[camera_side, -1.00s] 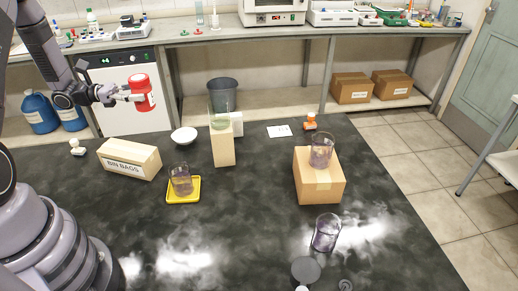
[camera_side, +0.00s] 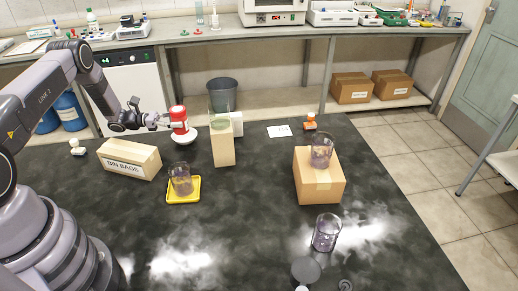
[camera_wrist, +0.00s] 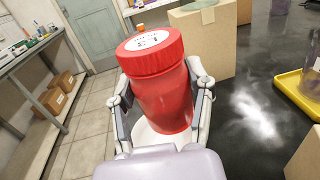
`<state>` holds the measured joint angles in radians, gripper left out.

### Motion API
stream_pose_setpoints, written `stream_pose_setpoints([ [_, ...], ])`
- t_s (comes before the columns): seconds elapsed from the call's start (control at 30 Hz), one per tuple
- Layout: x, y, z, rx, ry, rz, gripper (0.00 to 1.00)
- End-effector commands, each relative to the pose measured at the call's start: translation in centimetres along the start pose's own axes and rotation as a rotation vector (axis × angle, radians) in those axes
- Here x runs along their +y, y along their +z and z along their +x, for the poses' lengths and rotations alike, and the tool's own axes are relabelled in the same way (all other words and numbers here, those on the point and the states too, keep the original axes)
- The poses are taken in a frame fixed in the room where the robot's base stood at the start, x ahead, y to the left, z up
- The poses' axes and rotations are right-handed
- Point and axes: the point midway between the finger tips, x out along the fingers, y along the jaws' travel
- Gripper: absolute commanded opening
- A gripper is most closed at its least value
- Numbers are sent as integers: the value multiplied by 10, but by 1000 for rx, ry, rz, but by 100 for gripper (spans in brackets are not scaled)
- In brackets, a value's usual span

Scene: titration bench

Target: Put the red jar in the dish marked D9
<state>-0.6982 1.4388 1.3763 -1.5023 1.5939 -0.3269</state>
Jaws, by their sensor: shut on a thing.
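The red jar (camera_side: 178,117) has a red ribbed lid and a pale label band in the side view. It is upright or nearly so. In the wrist view the jar (camera_wrist: 163,95) fills the middle, with dark writing on its lid. My gripper (camera_side: 169,121) is shut on its sides. The white dish (camera_side: 186,141) is directly below or around the jar's base; I cannot tell whether they touch. The dish also shows behind the jar in the wrist view (camera_wrist: 148,139). No D9 mark is readable on it.
A tan block (camera_side: 223,148) bearing a glass vessel stands just right of the dish. The bin bags box (camera_side: 130,158) is in front left, and a yellow tray (camera_side: 184,201) with a beaker is in front. A white card (camera_side: 279,131) lies further right, its print unreadable.

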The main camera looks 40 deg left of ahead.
Motion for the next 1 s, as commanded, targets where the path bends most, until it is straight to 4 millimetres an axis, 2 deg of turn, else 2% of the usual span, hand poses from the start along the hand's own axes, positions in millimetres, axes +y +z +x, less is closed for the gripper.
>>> stream_pose_setpoints([
  [0.27, 15, -20, 6, 0, -1, 1, 15],
  [0.43, 15, -44, 5, 0, 0, -1, 15],
  [0.7, 15, -50, 5, 1, 0, 0, 15],
  [0.73, 15, -50, 5, 1, 0, 0, 56],
  [0.9, 15, -49, 5, 1, 0, 0, 78],
  [1.0, 15, -49, 5, 0, 0, 0, 78],
])
